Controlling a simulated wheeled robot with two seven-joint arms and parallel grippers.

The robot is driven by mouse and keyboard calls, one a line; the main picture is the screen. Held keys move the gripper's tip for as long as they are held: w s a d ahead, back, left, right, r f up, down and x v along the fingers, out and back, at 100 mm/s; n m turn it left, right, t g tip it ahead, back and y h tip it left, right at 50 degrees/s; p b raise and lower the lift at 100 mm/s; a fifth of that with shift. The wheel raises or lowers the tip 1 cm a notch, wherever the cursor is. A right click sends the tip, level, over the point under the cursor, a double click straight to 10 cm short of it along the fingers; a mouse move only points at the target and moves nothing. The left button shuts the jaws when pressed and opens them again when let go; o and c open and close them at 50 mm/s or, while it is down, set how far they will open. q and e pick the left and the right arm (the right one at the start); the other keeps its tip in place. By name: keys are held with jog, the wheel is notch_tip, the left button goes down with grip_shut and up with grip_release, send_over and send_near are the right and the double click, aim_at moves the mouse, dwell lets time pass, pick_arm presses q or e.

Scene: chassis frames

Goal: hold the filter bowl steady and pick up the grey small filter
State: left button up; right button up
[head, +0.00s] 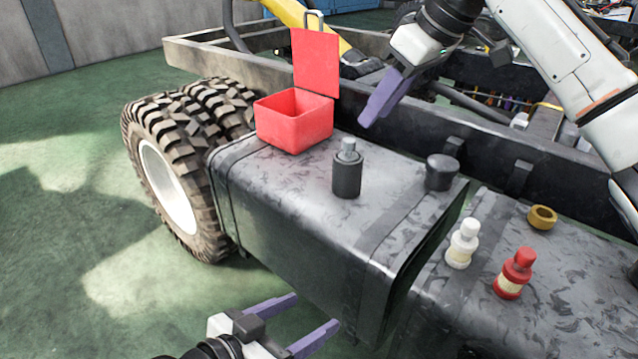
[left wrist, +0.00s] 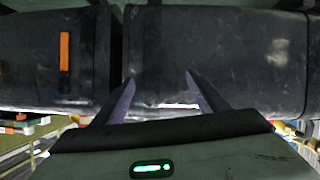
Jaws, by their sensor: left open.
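The black filter bowl (head: 347,176) stands upright on top of the dark metal tank (head: 285,205). The grey small filter (head: 348,150) sits upright in the top of the bowl. My left gripper (head: 315,311) is open and empty, low in front of the tank and well apart from the bowl. It also shows in the left wrist view (left wrist: 159,78), its purple fingers spread before the tank's dark side. My right gripper (head: 371,118) is above and behind the bowl, to its right, touching nothing. Its fingers overlap in this view, so its opening is unclear.
An open red box (head: 292,128) with raised lid stands left of the bowl. A black cap (head: 440,172) is to the right. White (head: 462,246) and red (head: 513,276) bottles and a brass ring (head: 542,217) stand on the second tank. A wheel (head: 168,185) is at left.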

pick_arm(q)
jog(key=w+r+t, duration=0.1)
jog(key=w+r, duration=0.2)
jog(key=w+r+m+t+h, duration=0.1)
jog(key=w+r, duration=0.2)
jog(key=w, duration=0.1)
jog(key=w+r+m+h, duration=0.1)
jog(key=w+r, duration=0.3)
jog(key=shift+w+t, duration=0.1)
jog(key=shift+t, duration=0.3)
jog(key=t+h, duration=0.1)
send_near(338, 179)
jog(key=x, duration=0.2)
jog(key=shift+w+d+f, duration=0.1)
jog(key=shift+w, duration=0.15)
jog(key=x, duration=1)
jog(key=shift+w+d, duration=0.1)
jog(key=shift+d, duration=0.05)
